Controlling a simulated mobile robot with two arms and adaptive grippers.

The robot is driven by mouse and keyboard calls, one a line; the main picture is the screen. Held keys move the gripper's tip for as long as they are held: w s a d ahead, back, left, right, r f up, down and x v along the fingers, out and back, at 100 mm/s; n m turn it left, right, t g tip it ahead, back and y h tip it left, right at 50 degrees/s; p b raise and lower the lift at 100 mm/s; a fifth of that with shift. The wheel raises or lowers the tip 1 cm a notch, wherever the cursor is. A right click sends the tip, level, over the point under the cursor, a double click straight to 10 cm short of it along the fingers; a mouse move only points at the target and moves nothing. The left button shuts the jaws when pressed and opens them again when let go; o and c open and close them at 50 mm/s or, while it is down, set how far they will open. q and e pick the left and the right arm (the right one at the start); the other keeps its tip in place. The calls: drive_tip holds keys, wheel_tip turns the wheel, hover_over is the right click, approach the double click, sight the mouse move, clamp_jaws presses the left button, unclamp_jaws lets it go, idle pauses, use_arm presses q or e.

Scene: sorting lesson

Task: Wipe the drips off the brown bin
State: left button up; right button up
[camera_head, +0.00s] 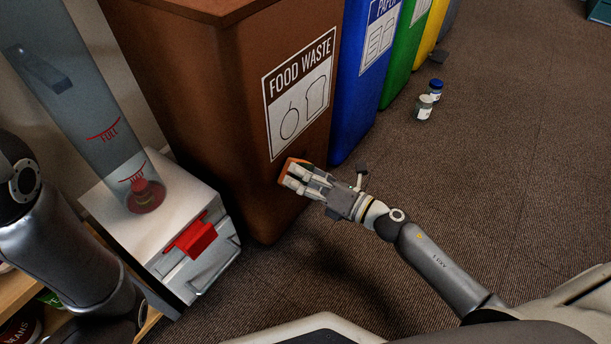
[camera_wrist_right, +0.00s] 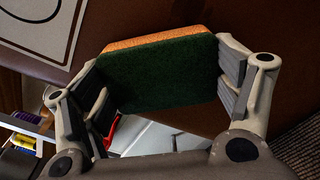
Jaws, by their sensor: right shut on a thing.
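The brown bin (camera_head: 200,110) with a white FOOD WASTE sign (camera_head: 298,92) stands upright left of centre. I cannot make out any drips on its visible faces. My right gripper (camera_head: 300,180) is shut on a sponge (camera_head: 289,169), at the bin's signed face, below the sign. In the right wrist view the sponge (camera_wrist_right: 158,75) is orange with a dark green side and sits between both fingers, in front of the brown bin (camera_wrist_right: 225,20). The sponge is at or very near the bin; contact is unclear. My left arm shows at the left, its gripper out of view.
A blue bin (camera_head: 352,95), a green bin (camera_head: 405,55) and a yellow bin (camera_head: 431,30) stand in a row beyond. A white box with a red part (camera_head: 192,237) and clear tube is at left. Carpet at right is free.

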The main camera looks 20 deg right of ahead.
drive_tip(key=shift+w+a, duration=0.3)
drive_tip(key=shift+w, duration=0.15)
drive_tip(key=shift+d, duration=0.1)
